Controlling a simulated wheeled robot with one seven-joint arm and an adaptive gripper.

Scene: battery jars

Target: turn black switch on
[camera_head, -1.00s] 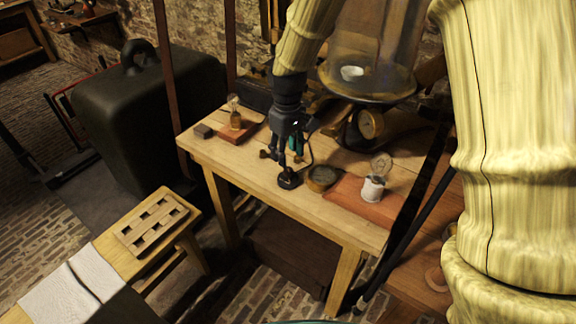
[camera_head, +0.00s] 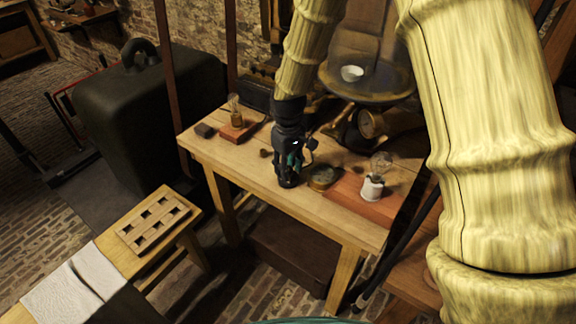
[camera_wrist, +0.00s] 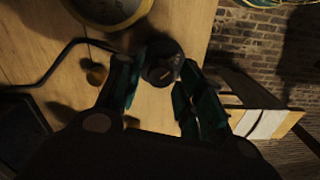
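The black switch (camera_wrist: 162,66) is a small round dark knob with a short pale yellow mark, seen in the wrist view near the table's front edge. My gripper (camera_wrist: 163,76) has its two fingers apart, one on each side of the knob. I cannot tell whether either finger touches it. In the head view my gripper (camera_head: 288,182) points down over the front edge of the wooden table (camera_head: 225,152), and it mostly hides the switch.
A round brass-rimmed dial (camera_head: 323,178) stands close right of my gripper. A bulb in a white holder (camera_head: 372,188) stands on a reddish board farther right. Another bulb (camera_head: 236,112) stands on a wooden base at left. A dark cable (camera_wrist: 45,78) crosses the tabletop.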

